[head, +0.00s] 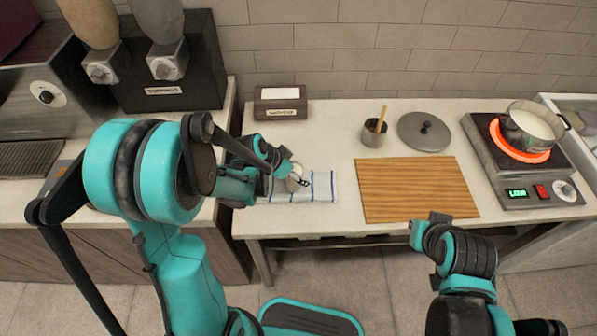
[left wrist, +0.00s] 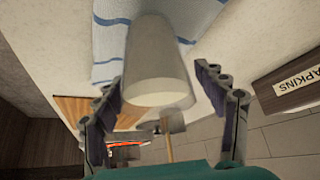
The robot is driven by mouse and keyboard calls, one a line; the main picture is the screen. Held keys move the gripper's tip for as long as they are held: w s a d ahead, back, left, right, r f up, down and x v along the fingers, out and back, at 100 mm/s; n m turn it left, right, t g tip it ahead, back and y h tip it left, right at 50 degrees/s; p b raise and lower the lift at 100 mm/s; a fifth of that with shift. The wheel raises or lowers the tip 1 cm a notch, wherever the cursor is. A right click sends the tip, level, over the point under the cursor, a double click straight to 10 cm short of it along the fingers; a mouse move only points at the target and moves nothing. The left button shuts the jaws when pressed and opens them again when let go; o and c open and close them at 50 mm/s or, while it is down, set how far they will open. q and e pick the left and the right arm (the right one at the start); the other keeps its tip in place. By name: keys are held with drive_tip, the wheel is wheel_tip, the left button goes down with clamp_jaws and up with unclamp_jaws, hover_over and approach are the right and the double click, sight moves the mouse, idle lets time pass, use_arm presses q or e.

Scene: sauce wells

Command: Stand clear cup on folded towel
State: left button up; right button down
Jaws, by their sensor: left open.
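The clear cup (left wrist: 158,55) looks greyish and see-through in the left wrist view, over the folded towel, its wide end towards the camera. In the head view the cup (head: 294,176) is partly hidden by my left gripper. It appears to stand on the towel, though its base contact is not plain. The white towel (head: 322,186) with blue stripes lies at the counter's front left; it also shows in the left wrist view (left wrist: 108,42). My left gripper (left wrist: 167,98) is open, a finger on each side of the cup, with gaps. My right gripper (head: 428,229) is in front of the counter, its jaws unclear.
A wooden board (head: 415,188) lies right of the towel. Behind it are a grey container (head: 373,139) with a wooden handle and a round lid (head: 424,132). A pot (head: 532,124) sits on a glowing burner at right. A napkin box (head: 280,103) stands behind the towel.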

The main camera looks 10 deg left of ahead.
use_arm(q)
drive_tip(key=s+a+r+n+t+y+p, duration=0.2)
drive_tip(key=s+r+n, duration=0.5)
drive_tip(key=s+r, duration=1)
drive_tip(key=shift+a+r+n+y+p, duration=0.4)
drive_tip(key=shift+a+y+p, duration=0.35)
drive_tip(key=shift+y, duration=0.35)
drive_tip(key=shift+f, duration=0.15)
